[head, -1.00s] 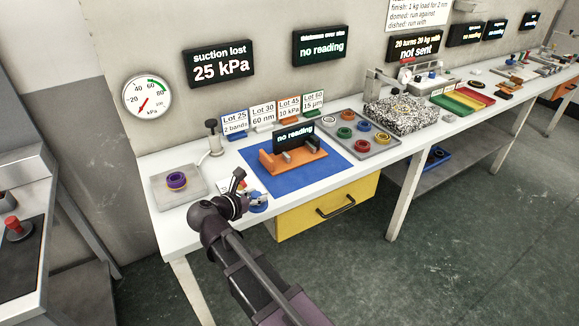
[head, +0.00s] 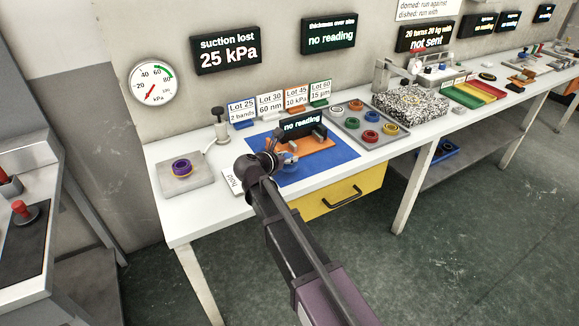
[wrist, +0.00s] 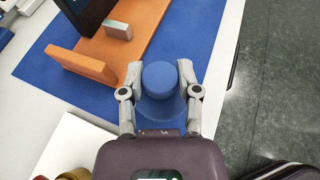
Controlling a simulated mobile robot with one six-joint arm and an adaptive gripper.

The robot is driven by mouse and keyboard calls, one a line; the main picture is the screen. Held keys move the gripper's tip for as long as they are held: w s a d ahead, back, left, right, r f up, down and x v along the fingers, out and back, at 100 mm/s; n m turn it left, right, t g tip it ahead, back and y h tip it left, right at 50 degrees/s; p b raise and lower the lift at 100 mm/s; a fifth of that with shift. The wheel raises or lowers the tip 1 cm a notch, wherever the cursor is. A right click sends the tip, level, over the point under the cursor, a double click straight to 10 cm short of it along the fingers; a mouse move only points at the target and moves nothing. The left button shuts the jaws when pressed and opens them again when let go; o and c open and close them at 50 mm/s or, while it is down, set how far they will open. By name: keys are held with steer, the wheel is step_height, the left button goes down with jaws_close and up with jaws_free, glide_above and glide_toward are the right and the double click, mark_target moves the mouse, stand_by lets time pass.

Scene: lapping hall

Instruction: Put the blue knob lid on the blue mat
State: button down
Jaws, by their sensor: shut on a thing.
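My gripper (wrist: 160,82) is shut on the blue knob lid (wrist: 161,76), one finger on each side of its round knob. The lid's wider lower part shows below the knob in the wrist view. In the head view my gripper (head: 284,158) mostly hides the lid. The blue mat (head: 338,168) lies on the white bench; it also shows in the wrist view (wrist: 40,78). The lid appears over the mat's front left part. I cannot tell whether it touches the mat.
An orange stand (wrist: 150,22) with metal blocks and a "no reading" display (head: 302,124) occupies the mat's back, close to the lid. A grey tray of coloured rings (head: 383,141) stands right. A white card (head: 232,181) lies left. The mat's front right is clear.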

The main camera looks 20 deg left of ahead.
mark_target(288, 165)
steer(key=shift+w, duration=0.2)
steer(key=shift+f+b, duration=1.75)
steer(key=shift+f, duration=0.05)
steer(key=shift+f, duration=0.1)
steer(key=shift+c, duration=1.6)
jaws_free()
steer(key=shift+r, duration=0.2)
steer(key=shift+s+r, duration=0.1)
steer(key=shift+s, duration=0.2)
steer(key=p+v, duration=0.4)
steer(key=v, duration=0.5)
steer(key=shift+s+r, duration=0.25)
steer(key=shift+s, duration=0.05)
steer(key=shift+p+v, duration=0.3)
steer(key=shift+v, duration=0.55)
